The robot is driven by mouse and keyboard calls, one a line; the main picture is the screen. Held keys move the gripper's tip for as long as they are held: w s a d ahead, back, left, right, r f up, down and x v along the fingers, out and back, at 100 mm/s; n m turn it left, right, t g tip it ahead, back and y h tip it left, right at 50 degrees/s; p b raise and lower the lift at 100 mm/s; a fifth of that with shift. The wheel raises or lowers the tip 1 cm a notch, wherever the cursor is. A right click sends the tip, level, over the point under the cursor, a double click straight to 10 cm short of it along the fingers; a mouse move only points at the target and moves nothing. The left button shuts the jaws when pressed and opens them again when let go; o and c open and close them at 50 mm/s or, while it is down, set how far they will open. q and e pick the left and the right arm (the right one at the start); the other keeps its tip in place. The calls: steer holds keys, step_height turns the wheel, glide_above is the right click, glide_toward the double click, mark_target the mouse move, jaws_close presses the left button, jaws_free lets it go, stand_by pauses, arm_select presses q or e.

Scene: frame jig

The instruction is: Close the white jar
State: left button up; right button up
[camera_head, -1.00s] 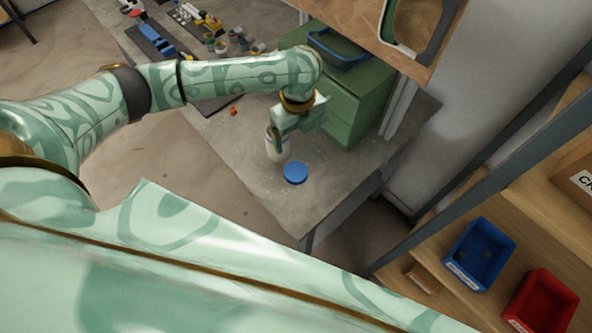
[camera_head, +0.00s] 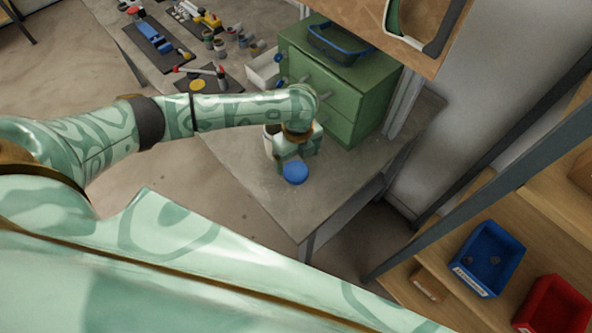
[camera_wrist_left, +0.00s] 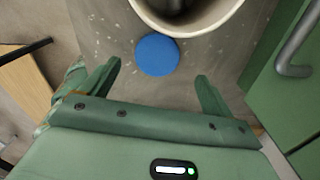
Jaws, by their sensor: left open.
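The white jar (camera_head: 268,142) stands on the grey bench, partly hidden behind my left gripper. In the left wrist view the jar (camera_wrist_left: 222,22) is cut off by the top edge; its mouth is open and dark inside. The round blue lid (camera_head: 295,173) lies flat on the bench beside the jar. It also shows in the left wrist view (camera_wrist_left: 157,55). My left gripper (camera_head: 299,160) is open and empty, above the bench at the lid, with the lid showing ahead of and between its fingers (camera_wrist_left: 159,72). My right gripper is not in view.
Tools and small parts lie on dark mats (camera_head: 160,42) farther along the bench. Blue (camera_head: 487,258) and red (camera_head: 552,305) bins sit on a shelf at right.

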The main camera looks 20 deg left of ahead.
mark_target(295, 170)
arm_select(q)
steer(key=f, duration=0.1)
steer(key=f+b, duration=0.1)
steer(key=f, duration=0.1)
steer(key=f+b, duration=0.1)
steer(key=f, duration=0.1)
steer(key=shift+s+a+f, duration=0.1)
steer(key=shift+a+f, duration=0.05)
steer(key=shift+a, duration=0.15)
steer(key=c, duration=1.1)
